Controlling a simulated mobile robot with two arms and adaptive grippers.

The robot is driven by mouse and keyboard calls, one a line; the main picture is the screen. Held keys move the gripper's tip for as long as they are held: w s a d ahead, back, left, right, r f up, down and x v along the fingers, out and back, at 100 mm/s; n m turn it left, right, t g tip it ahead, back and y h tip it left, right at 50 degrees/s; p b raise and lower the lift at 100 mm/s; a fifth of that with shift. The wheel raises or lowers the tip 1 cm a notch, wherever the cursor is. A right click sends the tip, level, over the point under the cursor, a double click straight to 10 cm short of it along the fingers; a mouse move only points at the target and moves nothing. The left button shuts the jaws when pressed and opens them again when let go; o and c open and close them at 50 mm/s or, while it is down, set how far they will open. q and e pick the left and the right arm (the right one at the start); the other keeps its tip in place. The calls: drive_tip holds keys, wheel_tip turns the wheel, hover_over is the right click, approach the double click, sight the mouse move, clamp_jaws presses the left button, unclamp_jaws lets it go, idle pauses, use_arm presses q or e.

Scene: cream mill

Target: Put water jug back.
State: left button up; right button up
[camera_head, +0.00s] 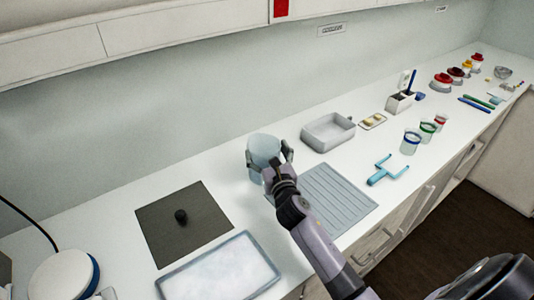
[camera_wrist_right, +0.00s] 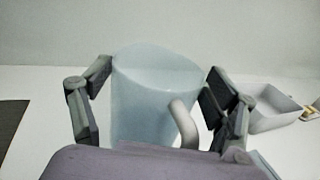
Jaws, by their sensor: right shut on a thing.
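The water jug (camera_head: 264,147) is a pale blue, translucent vessel at the back of the white counter, between the dark mat and the ribbed grey mat. My right gripper (camera_head: 270,160) is shut on the jug, with one finger on each side of it. In the right wrist view the jug (camera_wrist_right: 150,100) stands between the fingers of my right gripper (camera_wrist_right: 155,95), its handle facing the camera. The jug looks about upright. I cannot tell whether its base touches the counter. My left gripper is not in view.
A dark mat (camera_head: 165,240) with a small black knob lies left, a shallow tray (camera_head: 165,288) in front. A ribbed grey mat (camera_head: 345,207) lies right of the jug, with a grey basin (camera_head: 319,145) behind. A blue forked tool (camera_head: 377,178) and several jars are farther right.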

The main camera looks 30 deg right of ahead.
drive_tip(key=o, duration=1.5)
drive_tip(key=shift+f, duration=0.1)
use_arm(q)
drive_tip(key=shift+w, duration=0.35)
use_arm(e)
drive_tip(key=o, duration=0.4)
drive_tip(key=shift+o, duration=0.2)
drive_tip(key=shift+r, duration=0.2)
drive_tip(key=shift+s+f, duration=0.1)
drive_tip(key=shift+s, duration=0.2)
use_arm(q)
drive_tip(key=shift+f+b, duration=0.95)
drive_tip(key=shift+b, duration=0.05)
use_arm(e)
drive_tip(key=s+a, duration=0.2)
drive_tip(key=s, duration=0.9)
drive_tip(key=shift+s+a, duration=0.15)
